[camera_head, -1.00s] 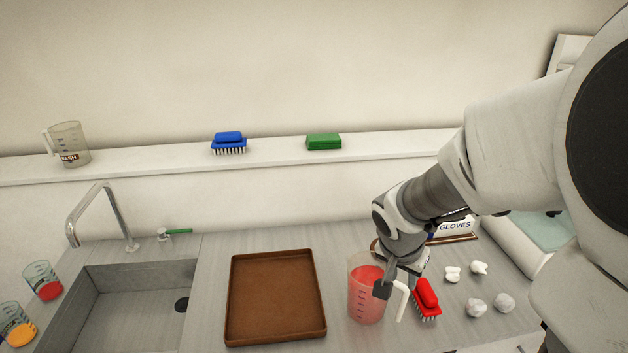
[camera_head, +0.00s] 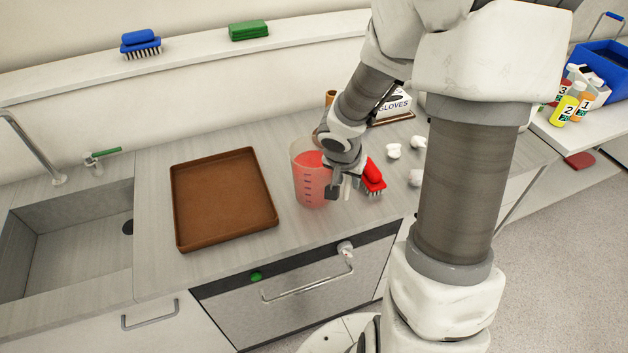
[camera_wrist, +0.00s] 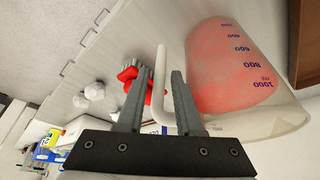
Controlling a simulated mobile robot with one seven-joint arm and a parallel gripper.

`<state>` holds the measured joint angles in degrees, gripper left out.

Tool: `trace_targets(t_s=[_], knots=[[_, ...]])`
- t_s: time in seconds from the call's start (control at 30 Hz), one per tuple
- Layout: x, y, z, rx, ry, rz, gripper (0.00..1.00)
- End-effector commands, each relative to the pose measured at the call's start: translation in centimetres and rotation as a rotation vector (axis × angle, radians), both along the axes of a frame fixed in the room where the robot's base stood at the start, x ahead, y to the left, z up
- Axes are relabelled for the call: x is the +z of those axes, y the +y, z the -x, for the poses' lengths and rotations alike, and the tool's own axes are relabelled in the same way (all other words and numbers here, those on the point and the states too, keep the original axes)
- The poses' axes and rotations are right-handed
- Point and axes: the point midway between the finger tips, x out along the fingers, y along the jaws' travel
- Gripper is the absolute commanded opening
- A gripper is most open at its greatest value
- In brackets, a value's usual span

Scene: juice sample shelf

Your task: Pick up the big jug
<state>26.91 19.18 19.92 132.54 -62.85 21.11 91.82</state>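The big jug (camera_head: 309,188) is clear with measuring marks and holds red liquid. It stands upright on the counter, right of the brown tray. In the wrist view the jug (camera_wrist: 240,70) fills the upper right, with its pale handle (camera_wrist: 161,60) to its left. My gripper (camera_head: 338,188) is at the handle's side of the jug. In the wrist view my gripper (camera_wrist: 159,76) has one finger on each side of the handle, with a gap visible on the left. The fingers look open; contact with the right finger is unclear. My arm hides part of the jug's rim.
The brown tray (camera_head: 185,239) lies empty left of the jug. A red brush (camera_head: 373,178) lies close to the right of the gripper. White crumpled lumps (camera_head: 393,151) and a gloves box (camera_head: 393,105) are further right. The sink (camera_head: 75,235) is at left.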

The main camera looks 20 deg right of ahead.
Motion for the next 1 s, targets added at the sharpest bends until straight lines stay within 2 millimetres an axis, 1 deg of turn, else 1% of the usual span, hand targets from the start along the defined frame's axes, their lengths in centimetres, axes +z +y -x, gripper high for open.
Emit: trace_targets(t_s=[0.03, 0.1, 0.2, 0.5, 0.57, 0.7, 1.0], knots=[[-0.9, -0.1, 0.0, 0.000, 0.003, -0.001, 0.35], [-1.7, -0.4, -0.3, 0.001, 0.002, 0.000, 0.35], [-2.4, -0.6, -0.6, 0.000, 0.001, 0.000, 0.35], [-2.6, -0.7, -0.7, 0.000, -0.001, 0.001, 0.35], [-2.6, -0.7, -0.7, 0.000, -0.001, 0.001, 0.26], [-2.6, -0.7, -0.7, 0.000, -0.001, 0.001, 0.01], [-2.6, -0.7, -0.7, 0.000, 0.002, 0.002, 0.00]])
